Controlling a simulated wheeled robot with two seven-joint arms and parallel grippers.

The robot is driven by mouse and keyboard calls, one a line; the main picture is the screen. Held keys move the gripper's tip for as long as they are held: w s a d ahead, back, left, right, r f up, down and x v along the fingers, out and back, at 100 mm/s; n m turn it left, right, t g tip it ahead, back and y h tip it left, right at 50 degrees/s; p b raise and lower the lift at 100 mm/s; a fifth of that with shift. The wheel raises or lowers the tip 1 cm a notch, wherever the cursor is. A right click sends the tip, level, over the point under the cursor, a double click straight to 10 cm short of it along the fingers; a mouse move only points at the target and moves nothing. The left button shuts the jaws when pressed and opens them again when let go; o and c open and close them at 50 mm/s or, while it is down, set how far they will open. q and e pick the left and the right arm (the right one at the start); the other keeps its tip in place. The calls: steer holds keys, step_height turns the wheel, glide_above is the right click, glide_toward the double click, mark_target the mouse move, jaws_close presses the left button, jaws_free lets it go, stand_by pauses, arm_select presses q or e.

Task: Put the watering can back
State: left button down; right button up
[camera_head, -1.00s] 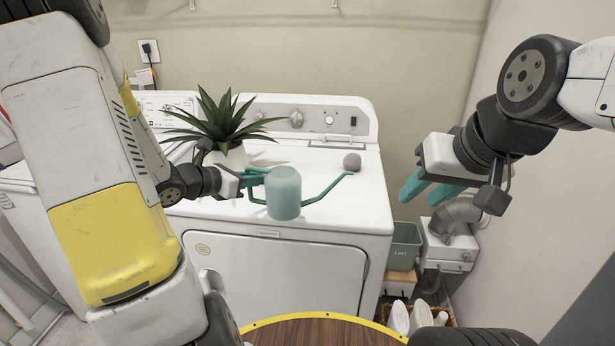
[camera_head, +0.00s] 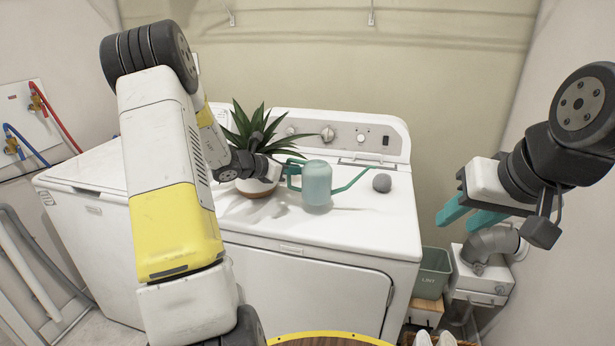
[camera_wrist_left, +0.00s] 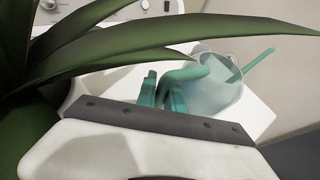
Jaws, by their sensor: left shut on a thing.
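In the left wrist view the watering can (camera_wrist_left: 216,84) shows beyond the left gripper (camera_wrist_left: 163,90), with the handle between the teal fingers. My right gripper (camera_head: 468,212) is held up at the right, away from the can, its teal fingers apart and empty.
A potted spiky plant (camera_head: 262,184) stands just left of the can, behind my left wrist; its leaves cross the wrist view. A grey ball (camera_head: 382,183) lies near the spout tip. The dryer top (camera_head: 385,220) is clear at front right. A lint bin (camera_head: 433,272) stands right of the dryer.

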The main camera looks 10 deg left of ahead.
arm_select(q)
steer(key=shift+w+f, duration=0.15)
steer(key=shift+f, duration=0.75)
steer(key=shift+w+f, duration=0.15)
steer(key=shift+f, duration=0.7)
steer(key=shift+f, duration=0.1)
steer(key=c, duration=1.5)
jaws_free()
steer(key=shift+f, duration=0.1)
steer(key=shift+o, duration=0.2)
